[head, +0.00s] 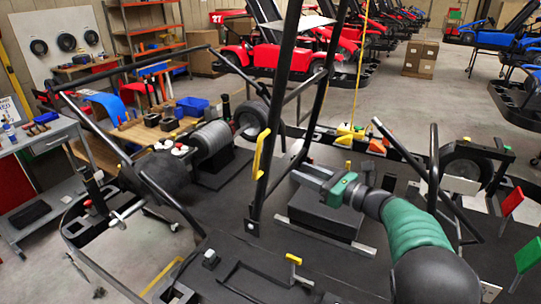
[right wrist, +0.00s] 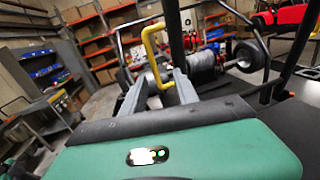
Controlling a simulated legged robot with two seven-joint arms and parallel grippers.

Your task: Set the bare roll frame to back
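The bare roll frame (head: 275,95) is a set of black tubes rising from the kart's deck to the top edge in the head view, leaning slightly right. A yellow handle (head: 262,152) sits on its lower part. My right gripper (head: 300,173) reaches in from the right with its fingers pointing left toward the handle, and a gap shows between them in the head view. In the right wrist view the grey fingers (right wrist: 160,90) are spread, and the yellow handle (right wrist: 152,58) shows beyond and between them. I cannot see the fingers touch it. My left gripper is not in view.
A wheel (head: 465,170) and black tubes stand at the right of the kart. A smaller yellow handle (head: 294,259) is low on the deck. A grey bench (head: 50,137) stands at left, and red karts (head: 275,55) are behind. Floor is open at the back right.

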